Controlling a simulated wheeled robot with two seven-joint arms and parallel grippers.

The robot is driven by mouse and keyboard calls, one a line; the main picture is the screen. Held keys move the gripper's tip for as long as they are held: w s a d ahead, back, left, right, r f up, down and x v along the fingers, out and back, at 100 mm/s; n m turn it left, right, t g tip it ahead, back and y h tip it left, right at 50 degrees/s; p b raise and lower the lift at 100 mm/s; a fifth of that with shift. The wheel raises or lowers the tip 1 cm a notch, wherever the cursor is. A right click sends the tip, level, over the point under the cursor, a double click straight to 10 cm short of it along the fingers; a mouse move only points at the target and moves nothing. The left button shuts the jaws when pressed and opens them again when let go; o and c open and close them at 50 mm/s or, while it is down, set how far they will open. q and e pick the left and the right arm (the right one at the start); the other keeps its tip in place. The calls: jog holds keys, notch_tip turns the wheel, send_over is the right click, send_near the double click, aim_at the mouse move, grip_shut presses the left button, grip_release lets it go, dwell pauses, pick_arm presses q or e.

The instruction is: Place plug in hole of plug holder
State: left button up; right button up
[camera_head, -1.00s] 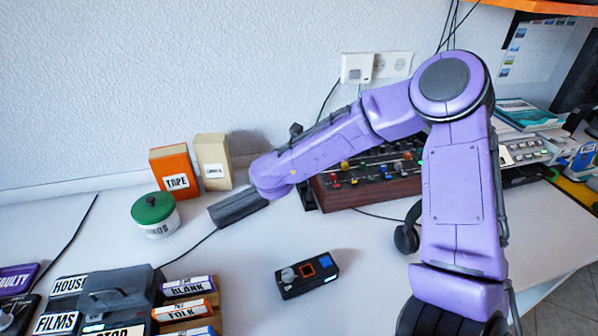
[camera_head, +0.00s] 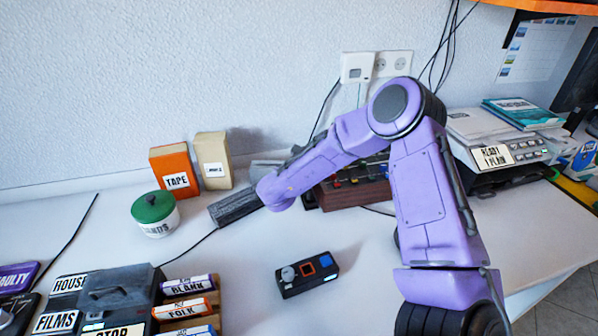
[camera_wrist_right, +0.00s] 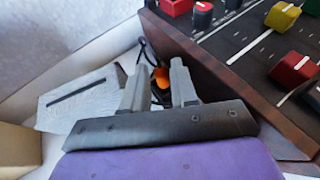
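My right gripper (camera_wrist_right: 159,85) is open, its two grey fingers apart, beside the front corner of the mixer. A small orange piece (camera_wrist_right: 161,77) shows in the gap between the fingers, with a dark cable by it. I cannot tell whether it is the plug or whether a finger touches it. In the head view the right arm hides the fingertips. A grey block with a dark slot (camera_wrist_right: 82,95) lies left of the fingers. A dark device (camera_head: 307,274) with a grey knob, an orange-edged square and a blue square lies on the table. I cannot tell which thing is the plug holder.
The mixer (camera_head: 355,192) stands behind my right arm. An orange box (camera_head: 175,171), a beige box (camera_head: 213,160) and a green-lidded tub (camera_head: 155,214) stand to the left. Labelled cases (camera_head: 185,285) fill the lower left. The table around the dark device is clear.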

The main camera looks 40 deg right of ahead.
jog(key=shift+r, duration=0.15)
jog(key=v, duration=1.2)
jog(key=shift+b, duration=0.35)
